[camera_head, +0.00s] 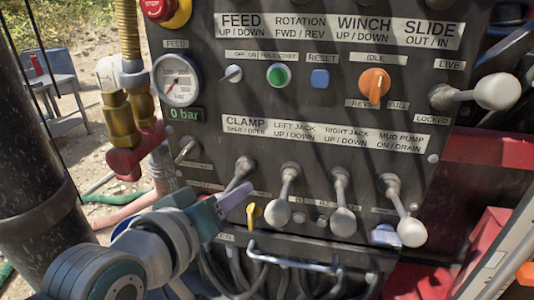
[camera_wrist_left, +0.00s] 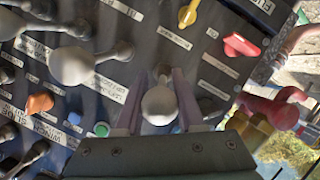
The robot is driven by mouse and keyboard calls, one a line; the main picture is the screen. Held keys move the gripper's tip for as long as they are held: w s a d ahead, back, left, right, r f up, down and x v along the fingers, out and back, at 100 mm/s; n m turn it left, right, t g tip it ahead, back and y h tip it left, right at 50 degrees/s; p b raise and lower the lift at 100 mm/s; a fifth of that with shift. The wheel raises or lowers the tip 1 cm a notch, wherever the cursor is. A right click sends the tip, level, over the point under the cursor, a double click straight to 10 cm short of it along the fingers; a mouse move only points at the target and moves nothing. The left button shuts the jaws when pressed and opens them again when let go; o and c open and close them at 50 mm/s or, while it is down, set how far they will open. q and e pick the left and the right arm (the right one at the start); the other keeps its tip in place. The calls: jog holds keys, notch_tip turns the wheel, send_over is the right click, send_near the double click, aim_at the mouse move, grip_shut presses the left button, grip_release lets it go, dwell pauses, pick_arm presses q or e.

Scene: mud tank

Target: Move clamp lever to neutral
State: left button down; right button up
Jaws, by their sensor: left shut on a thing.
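The clamp lever (camera_head: 240,172) is the leftmost of the row of levers under the CLAMP label (camera_head: 245,125) on the dark control panel. Its shaft shows in the head view, while its knob is hidden by my gripper. My left gripper (camera_head: 220,202) comes in from the lower left and is shut on the clamp lever. In the left wrist view the lever's pale round knob (camera_wrist_left: 159,105) sits between the two purple-grey fingers (camera_wrist_left: 158,103). My right gripper is in neither view.
The left jack lever (camera_head: 283,200), right jack lever (camera_head: 342,205) and mud pump lever (camera_head: 405,220) stand to the right, close by. A yellow handle (camera_head: 254,214) is just right of the gripper. A metal bar handle (camera_head: 292,259) is below. A pressure gauge (camera_head: 176,80) reads 0 bar.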

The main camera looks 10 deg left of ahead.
pick_arm(q)
jog(key=shift+r, duration=0.15)
jog(key=c, duration=0.5)
grip_release()
jog(key=v, duration=1)
